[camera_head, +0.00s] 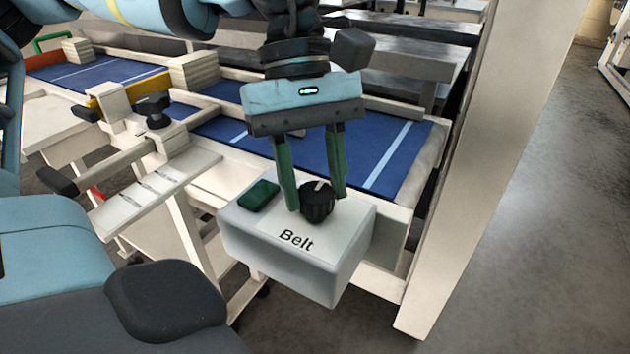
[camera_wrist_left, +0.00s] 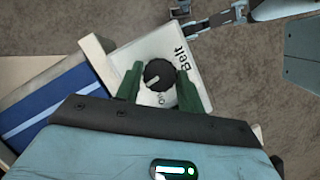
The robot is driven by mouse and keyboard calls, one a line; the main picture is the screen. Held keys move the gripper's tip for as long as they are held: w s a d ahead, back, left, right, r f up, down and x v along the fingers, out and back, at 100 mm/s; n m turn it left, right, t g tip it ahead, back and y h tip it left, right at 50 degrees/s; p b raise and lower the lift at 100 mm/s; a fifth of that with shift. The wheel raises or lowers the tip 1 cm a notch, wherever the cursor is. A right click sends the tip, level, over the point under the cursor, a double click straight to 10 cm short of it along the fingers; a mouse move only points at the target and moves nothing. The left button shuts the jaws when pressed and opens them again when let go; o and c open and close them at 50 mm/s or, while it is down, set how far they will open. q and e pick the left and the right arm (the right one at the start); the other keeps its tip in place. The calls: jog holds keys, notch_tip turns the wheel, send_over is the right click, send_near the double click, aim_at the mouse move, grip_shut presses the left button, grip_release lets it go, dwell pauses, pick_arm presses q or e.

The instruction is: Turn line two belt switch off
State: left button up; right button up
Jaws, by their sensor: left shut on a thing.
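The belt switch is a round black knob (camera_head: 317,203) with a pale pointer mark, on top of a light grey box (camera_head: 290,262) labelled "Belt". My left gripper (camera_head: 316,200) comes down from above, its two green fingers on either side of the knob and shut on it. In the left wrist view the knob (camera_wrist_left: 158,75) sits between the fingers (camera_wrist_left: 159,70), with small lettering beside it, partly hidden and hard to read. The pointer faces away from the "Belt" label in the head view. My right gripper is not in view.
A dark green rectangular piece (camera_head: 259,195) sits on the box left of the knob. Behind is a blue belt (camera_head: 385,160) with pale stripes in a cream frame. A cream post (camera_head: 490,170) rises at right. A black clamp knob (camera_head: 153,107) stands at left. Open floor lies right.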

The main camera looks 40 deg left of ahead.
pick_arm(q)
jog(key=shift+m, duration=0.6)
jog(key=shift+y, duration=0.3)
jog(key=o, duration=1)
jog(key=shift+c, duration=0.2)
jog(key=v, duration=0.8)
jog(key=shift+w+f, duration=0.1)
jog(key=shift+f, duration=0.05)
